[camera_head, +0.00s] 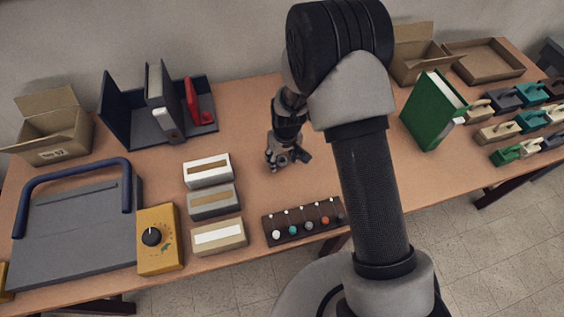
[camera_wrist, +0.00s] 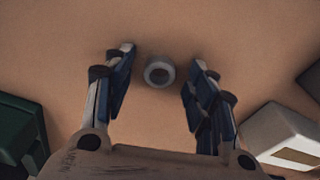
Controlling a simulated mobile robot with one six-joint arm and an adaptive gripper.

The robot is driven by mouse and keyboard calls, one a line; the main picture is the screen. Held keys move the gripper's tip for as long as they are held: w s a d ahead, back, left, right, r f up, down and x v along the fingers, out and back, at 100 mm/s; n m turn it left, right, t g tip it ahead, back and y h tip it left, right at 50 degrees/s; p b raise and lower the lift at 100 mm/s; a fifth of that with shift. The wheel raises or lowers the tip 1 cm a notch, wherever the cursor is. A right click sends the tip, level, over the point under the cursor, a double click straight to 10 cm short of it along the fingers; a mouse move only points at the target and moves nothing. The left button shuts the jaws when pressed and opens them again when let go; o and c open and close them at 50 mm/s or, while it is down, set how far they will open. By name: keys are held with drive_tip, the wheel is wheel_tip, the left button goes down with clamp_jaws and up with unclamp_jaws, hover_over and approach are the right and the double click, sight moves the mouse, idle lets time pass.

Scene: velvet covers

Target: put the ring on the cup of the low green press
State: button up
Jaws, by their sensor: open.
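A small pale grey ring (camera_wrist: 148,77), round with a dark centre, lies on the table between the fingers of my gripper (camera_wrist: 163,58) in the wrist view. My gripper is open, pointing down, with a finger on each side of the ring and a gap to each. In the head view my gripper (camera_head: 288,165) is low over the middle of the table, and I cannot make out the ring there. A small green press (camera_head: 513,153) stands at the front of a group of hand presses at the far right. Its cup is too small to tell.
Other presses in cream (camera_head: 497,133), dark grey and teal stand beside it. An upright green book (camera_head: 430,112) stands between my gripper and them. Several boxes (camera_head: 213,201) lie left of my gripper, and a dark rack of coloured knobs (camera_head: 270,234) is in front.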

drive_tip(key=shift+c, duration=0.6)
drive_tip(key=c, duration=0.9)
drive_tip(key=shift+o, duration=0.2)
drive_tip(key=shift+r, duration=0.1)
